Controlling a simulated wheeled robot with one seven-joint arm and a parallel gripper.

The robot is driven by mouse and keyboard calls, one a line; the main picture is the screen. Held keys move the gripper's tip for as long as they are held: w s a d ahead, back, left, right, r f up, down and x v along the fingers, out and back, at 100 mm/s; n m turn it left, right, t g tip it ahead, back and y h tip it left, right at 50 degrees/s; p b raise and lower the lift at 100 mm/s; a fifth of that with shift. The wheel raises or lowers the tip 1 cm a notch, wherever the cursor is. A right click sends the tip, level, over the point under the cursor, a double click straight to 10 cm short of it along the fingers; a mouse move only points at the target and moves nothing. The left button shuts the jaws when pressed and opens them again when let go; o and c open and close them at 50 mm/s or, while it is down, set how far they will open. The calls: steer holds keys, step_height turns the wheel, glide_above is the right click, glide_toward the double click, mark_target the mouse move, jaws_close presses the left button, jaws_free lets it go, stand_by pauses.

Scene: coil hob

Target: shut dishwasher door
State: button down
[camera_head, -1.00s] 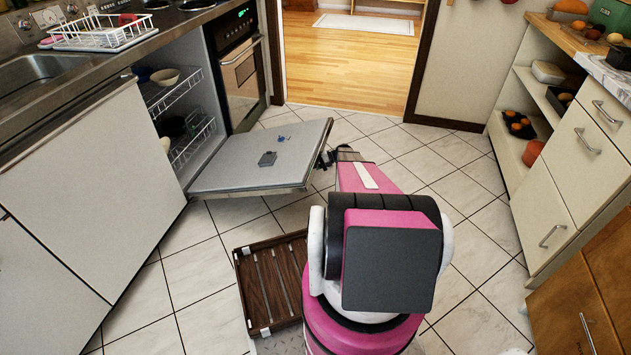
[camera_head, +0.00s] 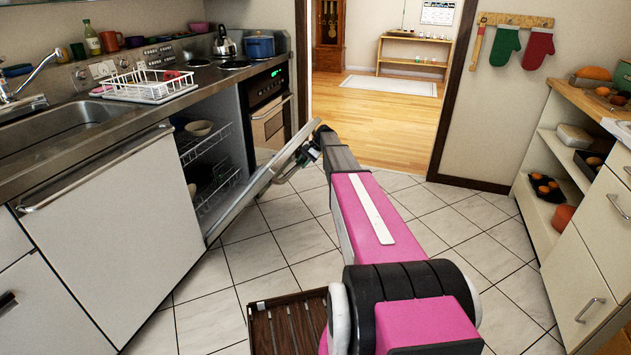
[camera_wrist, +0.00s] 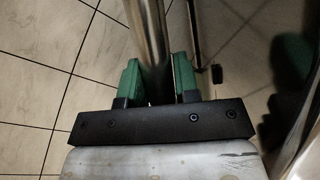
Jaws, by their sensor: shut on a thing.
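The dishwasher door (camera_head: 258,186) is partly open in the head view, hinged low and tilted steeply upward, seen almost edge-on. Behind it the dishwasher's white wire racks (camera_head: 208,150) show, with a bowl (camera_head: 199,128) in the upper one. My gripper (camera_head: 312,152) is at the door's raised upper edge, on its outer side. In the wrist view its green fingers (camera_wrist: 156,75) are closed on either side of a shiny metal bar, the door handle (camera_wrist: 153,35). The fingertips are hard to make out in the head view.
A counter with a sink (camera_head: 60,122), a white dish rack (camera_head: 150,84) and a hob runs along the left. An oven (camera_head: 268,115) stands beyond the dishwasher. A dark slatted crate (camera_head: 285,325) lies on the floor beside my arm. Tiled floor is free to the right, before drawers (camera_head: 590,270).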

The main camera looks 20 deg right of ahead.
steer(key=w+a+r, duration=0.6)
steer(key=w+a, duration=0.1)
steer(key=a, duration=0.4)
steer(key=w+a+r+h, duration=0.1)
steer(key=w+a+r, duration=0.6)
steer(key=a, duration=0.4)
steer(key=w+a+r, duration=0.7)
steer(key=w+a, duration=0.2)
steer(key=a, duration=0.3)
steer(key=shift+w+r+m+g+h, duration=0.2)
steer(key=shift+w+m+g+h, duration=0.1)
steer(key=shift+g+h, duration=0.1)
steer(key=shift+a, duration=0.25)
steer(key=c, duration=0.9)
jaws_free()
steer(key=shift+w+a, duration=0.1)
steer(key=shift+o, duration=0.2)
steer(key=shift+s, duration=0.25)
steer(key=shift+d, duration=0.2)
